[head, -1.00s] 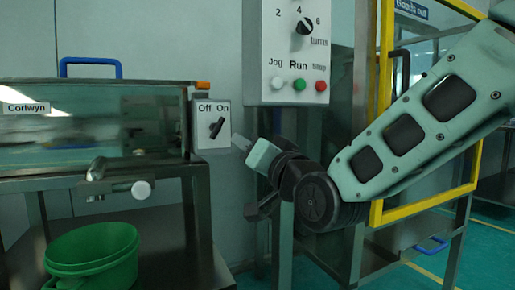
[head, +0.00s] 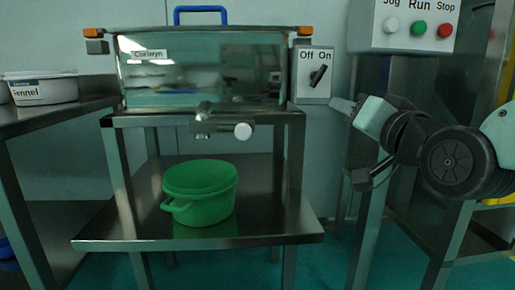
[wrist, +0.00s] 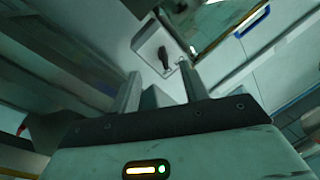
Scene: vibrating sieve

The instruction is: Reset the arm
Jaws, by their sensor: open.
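My gripper (head: 345,104) is at the right in the head view, its fingers pointing left, close to the Off/On switch box (head: 314,75). The dark switch knob (head: 318,75) is tilted toward On. In the wrist view my gripper (wrist: 160,88) shows two grey fingers apart with nothing between them. The switch box (wrist: 158,50) and its dark knob lie just beyond the fingertips there. I cannot tell from these frames how large the gap to the box is.
The Corlwyn sieve (head: 200,72) stands on a metal frame left of the switch. A green bucket (head: 200,192) sits on the shelf (head: 262,222) below its spout. A Jog/Run/Stop panel (head: 405,26) hangs at the right. A white tub (head: 42,88) is on the left table.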

